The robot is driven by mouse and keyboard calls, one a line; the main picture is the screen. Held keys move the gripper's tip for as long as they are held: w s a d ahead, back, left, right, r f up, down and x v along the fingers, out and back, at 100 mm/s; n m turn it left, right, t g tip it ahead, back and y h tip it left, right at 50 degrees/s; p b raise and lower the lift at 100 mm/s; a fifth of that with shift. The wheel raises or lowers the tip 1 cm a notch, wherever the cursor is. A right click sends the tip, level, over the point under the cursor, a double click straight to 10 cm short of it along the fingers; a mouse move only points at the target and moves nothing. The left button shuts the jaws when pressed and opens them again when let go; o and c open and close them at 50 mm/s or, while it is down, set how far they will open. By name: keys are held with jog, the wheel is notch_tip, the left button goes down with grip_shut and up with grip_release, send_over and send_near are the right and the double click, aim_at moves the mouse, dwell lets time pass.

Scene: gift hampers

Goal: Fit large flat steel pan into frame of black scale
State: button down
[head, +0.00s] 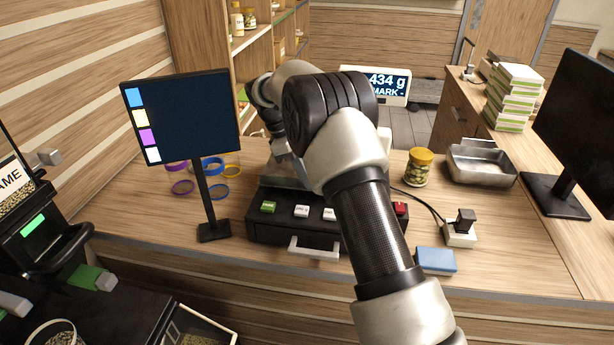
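The black scale (275,228) sits on the wooden counter, with green, white and red buttons along its front and a small white drawer-like handle below. A grey metallic sheet-like piece (287,174) shows at the top of the scale, below my wrist. It may be the large flat steel pan, but my arm hides most of it, and I cannot tell whether it is seated in the frame. A deeper rectangular steel pan (482,162) stands on the counter at the right. My gripper (283,152) is at the scale's back left, mostly hidden; its fingers cannot be made out.
A jar with a yellow lid (419,167) stands right of the scale. A blue block (436,260) and a white block with a black knob (461,229) lie near the front right. A dark screen on a stand (185,120) rises at left, beside coloured rings (212,167). A display (385,84) reads 434 g.

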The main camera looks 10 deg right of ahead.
jog(key=shift+f, duration=0.1)
dwell(0.8)
jog(key=c, duration=1.9)
grip_release()
jog(key=shift+o, duration=0.2)
jog(key=shift+f, duration=0.1)
jog(key=shift+v, duration=3.55)
jog(key=shift+d, duration=0.1)
